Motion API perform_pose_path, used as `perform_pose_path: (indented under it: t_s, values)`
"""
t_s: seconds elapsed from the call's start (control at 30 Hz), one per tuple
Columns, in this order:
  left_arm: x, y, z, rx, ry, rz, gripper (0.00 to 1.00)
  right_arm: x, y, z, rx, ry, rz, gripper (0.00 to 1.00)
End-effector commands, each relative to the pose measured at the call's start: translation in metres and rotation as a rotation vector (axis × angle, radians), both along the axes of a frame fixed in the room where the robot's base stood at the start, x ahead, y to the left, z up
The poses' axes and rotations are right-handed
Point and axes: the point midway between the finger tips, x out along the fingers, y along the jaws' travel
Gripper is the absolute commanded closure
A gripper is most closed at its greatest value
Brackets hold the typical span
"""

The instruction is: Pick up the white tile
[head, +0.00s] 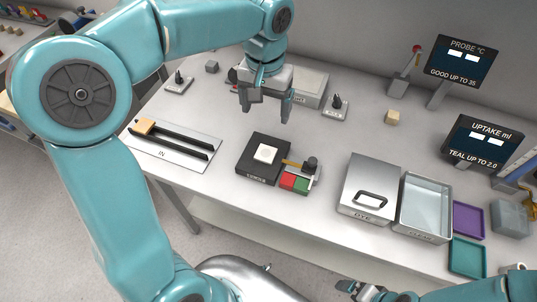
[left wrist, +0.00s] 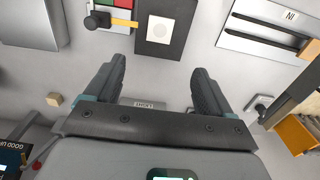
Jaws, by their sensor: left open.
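The white tile (head: 266,153) lies flat on top of a black block (head: 256,175) near the middle of the table. In the left wrist view the tile (left wrist: 159,30) shows a faint round mark and sits at the top, beyond my fingertips. My left gripper (head: 267,108) is open and empty, above the table and behind the black block in the head view. Its two fingers (left wrist: 158,70) are spread wide in the left wrist view and touch nothing. Part of my right gripper (head: 352,288) shows at the bottom of the head view; its jaws are unclear.
A lever with red and green pads (head: 294,182) stands right beside the black block. A plate with two black rails (head: 172,142) lies to the left. A lidded metal box (head: 368,182) and a clear-filled tray (head: 425,205) stand to the right. A small tan cube (head: 392,117) is farther back.

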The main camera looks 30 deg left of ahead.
Motion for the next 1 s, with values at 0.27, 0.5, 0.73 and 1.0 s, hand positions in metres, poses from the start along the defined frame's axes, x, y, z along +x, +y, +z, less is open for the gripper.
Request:
perform_pose_path:
  t_s: [0.27, 0.5, 0.73, 1.0]
  values:
    - [-0.005, -0.001, -0.065, -0.001, 0.005, 0.0, 0.17, 0.0, 0.0, -0.001, 0.0, 0.0, -0.001, 0.02]
    - [-0.003, -0.002, -0.094, -0.001, 0.002, 0.0, 0.17, 0.0, 0.0, -0.002, 0.0, 0.0, -0.001, 0.02]
    - [0.001, 0.0, -0.122, -0.001, 0.006, 0.0, 0.17, 0.0, 0.0, 0.005, 0.0, 0.0, -0.001, 0.02]
    - [0.004, 0.001, -0.147, -0.001, 0.001, -0.001, 0.17, 0.0, 0.0, 0.005, 0.0, 0.0, -0.001, 0.02]
